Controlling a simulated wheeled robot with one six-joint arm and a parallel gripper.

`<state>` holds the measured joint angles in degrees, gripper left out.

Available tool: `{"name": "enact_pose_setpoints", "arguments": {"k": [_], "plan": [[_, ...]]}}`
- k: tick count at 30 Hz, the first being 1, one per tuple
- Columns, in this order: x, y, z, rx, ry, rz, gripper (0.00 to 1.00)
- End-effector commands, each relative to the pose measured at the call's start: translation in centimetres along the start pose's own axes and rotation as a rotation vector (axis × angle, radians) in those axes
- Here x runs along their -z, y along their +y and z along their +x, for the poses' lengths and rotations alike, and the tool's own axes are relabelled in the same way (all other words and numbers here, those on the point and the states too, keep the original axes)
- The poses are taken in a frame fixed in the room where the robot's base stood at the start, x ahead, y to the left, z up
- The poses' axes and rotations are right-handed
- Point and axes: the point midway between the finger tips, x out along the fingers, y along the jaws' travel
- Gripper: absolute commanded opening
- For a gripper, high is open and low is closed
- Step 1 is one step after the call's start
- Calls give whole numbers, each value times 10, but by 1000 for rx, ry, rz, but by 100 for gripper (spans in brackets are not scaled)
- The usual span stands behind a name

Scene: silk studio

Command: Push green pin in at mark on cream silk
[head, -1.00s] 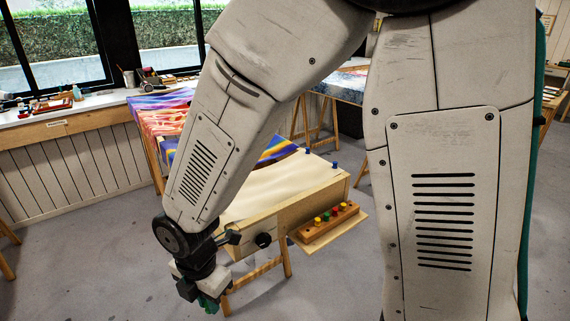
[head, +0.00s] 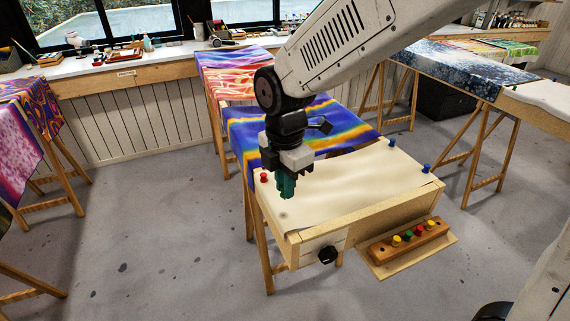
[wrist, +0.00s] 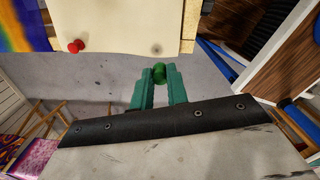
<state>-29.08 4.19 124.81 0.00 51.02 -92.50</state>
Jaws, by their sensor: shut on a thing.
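The cream silk (head: 345,185) lies on a wooden frame table (head: 370,213). My gripper (head: 287,194) points down and shows in front of the silk's left part. In the wrist view my gripper (wrist: 159,80) is shut on a green pin (wrist: 159,73), its round head between the green fingertips. There the fingertips are over floor, just short of the silk's edge. A red pin (head: 264,178) stands at the silk's left corner and shows in the wrist view (wrist: 76,46). A faint grey spot (head: 283,215) lies below my gripper; I cannot tell whether it is the mark or a shadow.
Two blue pins (head: 426,168) (head: 391,142) stand along the silk's right side. A wooden rack (head: 412,243) on the front ledge holds several coloured pins. A black knob (head: 327,254) juts from the frame's front. A striped silk (head: 330,127) lies behind. Floor is free at left.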

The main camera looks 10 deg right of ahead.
Motion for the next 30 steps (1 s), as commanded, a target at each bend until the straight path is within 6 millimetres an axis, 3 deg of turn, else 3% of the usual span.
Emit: {"name": "enact_pose_setpoints", "arguments": {"k": [5, 30], "plan": [[-5, 0, 0, 1, 0, 7, 0], [-6, -1, 50, 2, 0, 9, 0]]}}
